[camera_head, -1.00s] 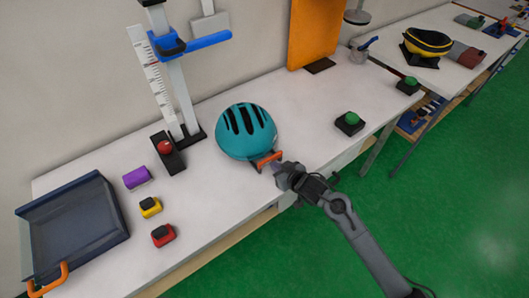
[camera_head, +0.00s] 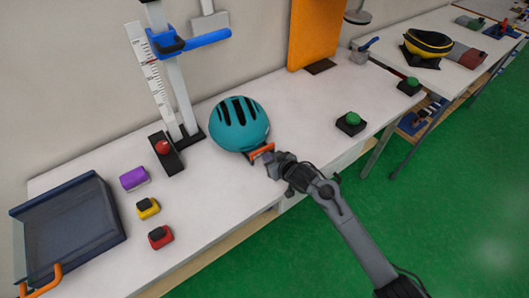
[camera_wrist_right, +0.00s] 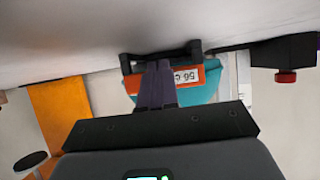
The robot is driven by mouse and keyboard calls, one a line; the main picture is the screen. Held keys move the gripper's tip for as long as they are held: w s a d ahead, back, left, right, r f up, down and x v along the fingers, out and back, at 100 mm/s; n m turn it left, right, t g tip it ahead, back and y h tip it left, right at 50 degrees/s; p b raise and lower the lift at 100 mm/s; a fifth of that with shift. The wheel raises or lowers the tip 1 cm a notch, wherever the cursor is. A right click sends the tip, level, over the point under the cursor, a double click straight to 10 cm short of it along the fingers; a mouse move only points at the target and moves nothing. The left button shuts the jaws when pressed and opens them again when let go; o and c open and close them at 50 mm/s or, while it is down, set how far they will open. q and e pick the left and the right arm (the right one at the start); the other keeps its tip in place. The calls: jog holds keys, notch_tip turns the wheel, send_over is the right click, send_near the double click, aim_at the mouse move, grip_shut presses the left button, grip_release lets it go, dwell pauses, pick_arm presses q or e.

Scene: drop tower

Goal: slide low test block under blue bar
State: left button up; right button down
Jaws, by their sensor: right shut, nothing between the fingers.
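The blue bar (camera_head: 205,39) sits on the upright drop tower (camera_head: 178,85) at the back left. A teal helmet (camera_head: 239,124) stands on the table to the right of the tower base, with an orange front piece (camera_head: 262,152) low at its near side. The orange piece shows lettering in the wrist view (camera_wrist_right: 185,77). I cannot tell whether this assembly is the low test block. My right gripper (camera_head: 270,162) is shut and empty at the orange piece; its fingers (camera_wrist_right: 157,85) overlap it in the wrist view, and contact is unclear. My left gripper is out of view.
Purple (camera_head: 134,178), yellow (camera_head: 148,208) and red (camera_head: 160,237) blocks lie left of the helmet. A red button box (camera_head: 164,155) stands beside the tower base. A dark blue tray (camera_head: 70,228) is at lower left. A green button (camera_head: 350,123) is to the right.

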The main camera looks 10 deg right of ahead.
aim_at(258, 145)
jog(key=shift+w+a+b, duration=0.15)
jog(key=shift+w+b, duration=0.15)
jog(key=shift+w, duration=0.05)
jog(key=shift+w+a+b, duration=0.45)
jog(key=shift+w+b, duration=0.1)
jog(key=shift+w, duration=0.25)
jog(key=shift+w+a+f+b, duration=0.1)
jog(key=shift+w+a+b, duration=0.25)
jog(key=shift+w+b, duration=0.25)
jog(key=shift+w+a+b, duration=0.3)
jog(key=shift+w+b, duration=0.2)
jog(key=shift+w, duration=0.2)
jog(key=shift+w+a+b, duration=0.3)
jog(key=shift+w+b, duration=0.2)
jog(key=shift+w, duration=0.1)
jog(key=shift+w+a, duration=0.1)
